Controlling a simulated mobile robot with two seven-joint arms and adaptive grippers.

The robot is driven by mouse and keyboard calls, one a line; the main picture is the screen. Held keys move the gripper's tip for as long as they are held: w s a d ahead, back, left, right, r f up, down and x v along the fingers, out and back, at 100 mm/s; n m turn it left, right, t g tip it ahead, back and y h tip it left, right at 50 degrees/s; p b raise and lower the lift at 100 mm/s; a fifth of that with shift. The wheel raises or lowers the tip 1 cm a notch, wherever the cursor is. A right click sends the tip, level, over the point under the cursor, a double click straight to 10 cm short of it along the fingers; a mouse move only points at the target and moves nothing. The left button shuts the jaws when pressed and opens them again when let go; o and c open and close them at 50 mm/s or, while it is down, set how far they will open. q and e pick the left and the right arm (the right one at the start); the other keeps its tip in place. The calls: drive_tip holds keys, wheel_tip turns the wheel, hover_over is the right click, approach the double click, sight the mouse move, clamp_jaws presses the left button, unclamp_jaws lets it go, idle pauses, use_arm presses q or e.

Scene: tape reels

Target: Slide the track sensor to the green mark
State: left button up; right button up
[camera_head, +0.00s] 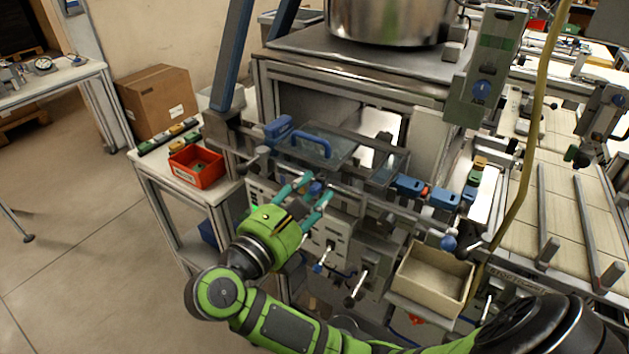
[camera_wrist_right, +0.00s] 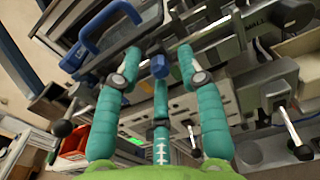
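My right gripper (camera_head: 314,196) is green with teal fingers and reaches from below to the rail (camera_head: 350,192) on the front of the machine. A small blue part (camera_head: 316,187) sits between its fingertips. I cannot tell which is the track sensor. The fingers look apart, with no clear grip on anything. A small bright green patch (camera_wrist_right: 136,141) shows in the right wrist view; I cannot tell whether it is the green mark. My left gripper is out of view.
A clear cover with a blue handle (camera_head: 311,138) lies behind the rail. Blue blocks (camera_head: 410,186) sit on the rail to the right. A beige bin (camera_head: 433,278) hangs below right. A red bin (camera_head: 196,167) stands on the left side table. Black-knobbed levers (camera_head: 357,287) stick out below.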

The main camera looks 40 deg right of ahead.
drive_tip(key=shift+x, duration=0.95)
drive_tip(key=shift+a, duration=0.1)
clamp_jaws()
drive_tip(key=shift+f+b, duration=0.35)
drive_tip(key=shift+b, duration=0.85)
drive_tip(key=shift+s+r+b, duration=0.2)
drive_tip(key=shift+b, duration=0.25)
drive_tip(key=shift+r, duration=0.15)
unclamp_jaws()
